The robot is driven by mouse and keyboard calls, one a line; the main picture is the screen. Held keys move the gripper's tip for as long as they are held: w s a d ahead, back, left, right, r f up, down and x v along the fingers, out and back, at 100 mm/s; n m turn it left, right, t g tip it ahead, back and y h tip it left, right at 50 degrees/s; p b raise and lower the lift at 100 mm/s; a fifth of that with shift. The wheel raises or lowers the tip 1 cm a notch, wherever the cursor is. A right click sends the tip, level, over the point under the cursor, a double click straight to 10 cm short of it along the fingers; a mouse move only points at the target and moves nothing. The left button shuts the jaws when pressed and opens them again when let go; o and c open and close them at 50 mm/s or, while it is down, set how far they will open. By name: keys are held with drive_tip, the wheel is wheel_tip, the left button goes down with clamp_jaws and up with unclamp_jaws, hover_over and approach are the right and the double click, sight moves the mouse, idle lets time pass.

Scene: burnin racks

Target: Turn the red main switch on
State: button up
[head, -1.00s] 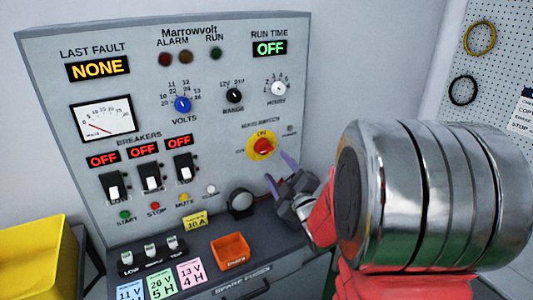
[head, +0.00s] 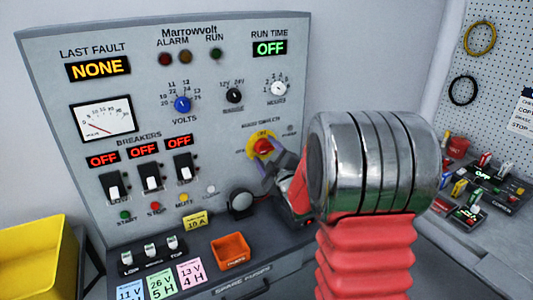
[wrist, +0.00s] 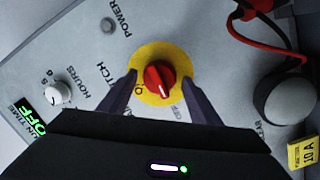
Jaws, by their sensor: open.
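In the wrist view the two fingers (wrist: 159,82) stand on either side of the knob, with visible gaps. In the head view the fingers partly cover the yellow plate.
The panel holds a blue volts knob (head: 182,104), breakers (head: 149,177) with OFF displays and a RUN TIME display (head: 269,48) reading OFF. An orange bin (head: 231,251) sits on the ledge below.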

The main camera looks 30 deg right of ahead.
drive_tip(key=c, duration=1)
drive_tip(key=shift+m, duration=0.4)
drive_tip(key=m, duration=0.3)
drive_tip(key=shift+m+g+y, duration=0.3)
drive_tip(key=shift+m+g, duration=0.1)
drive_tip(key=m, duration=0.4)
drive_tip(key=m+y, duration=0.1)
drive_tip(key=m, duration=0.2)
drive_tip(key=shift+s+d+m+g, duration=0.1)
drive_tip(key=shift+d+m+g, duration=0.05)
drive_tip(key=shift+m+g, duration=0.2)
drive_tip(key=m+y, duration=0.1)
drive_tip(key=m, duration=0.3)
drive_tip(key=shift+d, duration=0.1)
drive_tip(key=shift+c, duration=0.3)
drive_tip(key=shift+o, duration=0.2)
